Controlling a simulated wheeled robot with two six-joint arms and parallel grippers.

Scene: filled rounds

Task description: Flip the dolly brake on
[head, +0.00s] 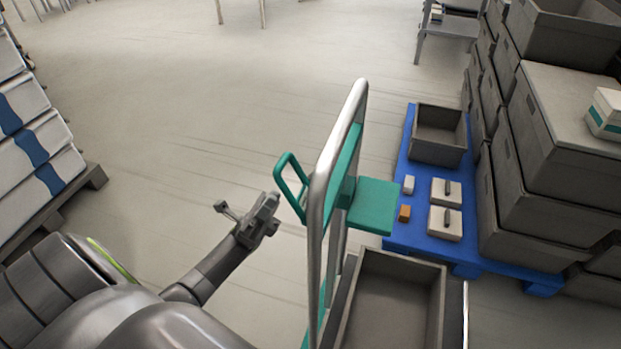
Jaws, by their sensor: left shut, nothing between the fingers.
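The dolly has a tall silver tube frame (317,215) with green panels and stands upright at the centre. A green loop-shaped lever (287,172) sticks out from the left side of the frame, tilted up; it looks like the brake. My left gripper (273,199) is shut and empty, just left of the frame and a little below the lever. A small gap seems to separate them, though touching cannot be ruled out. A green shelf (372,206) sits on the frame's right side. My right gripper is not in view.
A grey open bin (442,312) sits on the dolly's right side. A blue pallet (400,235) beyond it holds a grey crate (438,152) and small boxes. Grey boxes are stacked at right, white boxes (38,150) on a pallet at left. The floor between is clear.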

